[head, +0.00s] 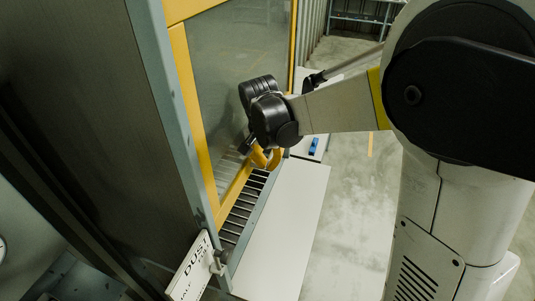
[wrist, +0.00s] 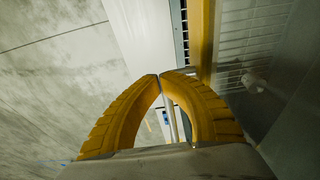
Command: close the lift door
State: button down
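The lift door (head: 181,70) is a tall panel with a yellow frame around grey, see-through glass. It stands at the left-centre of the head view, above a slatted sill (head: 238,215). My gripper (head: 268,158) is low in front of the glass, by the bottom yellow rail. In the wrist view, my gripper (wrist: 159,76) has its two yellow fingers curved together with the tips meeting. Nothing is clearly held between them. A yellow frame part (wrist: 201,38) lies just beyond the tips, to the right. I cannot tell whether the fingers touch it.
A white ledge (head: 280,235) runs along the sill. A white sign (head: 190,268) with dark letters is at the lower left, by a grey post (head: 160,90). A small blue item (head: 314,146) lies past my gripper. Concrete floor (head: 355,215) is clear on the right.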

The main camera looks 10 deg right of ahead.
notch_tip(320, 180, down, 35)
jog(key=b, duration=2.4)
jog(key=shift+r, duration=0.15)
notch_tip(320, 180, up, 12)
jog(key=s+a, duration=0.1)
jog(key=s, duration=0.1)
jog(key=s+d+r+n+t+b, duration=0.1)
jog(key=s+d+n+t, duration=0.1)
jog(key=s, duration=0.6)
jog(key=s+d+r+n+t+y+b, duration=0.1)
jog(key=s+d+n+t+b, duration=0.1)
jog(key=s, duration=0.7)
jog(key=d+n+t, duration=0.1)
jog(key=n, duration=0.1)
jog(key=shift+s+d+r+n, duration=0.2)
jog(key=shift+s+n, duration=0.05)
jog(key=shift+n, duration=0.15)
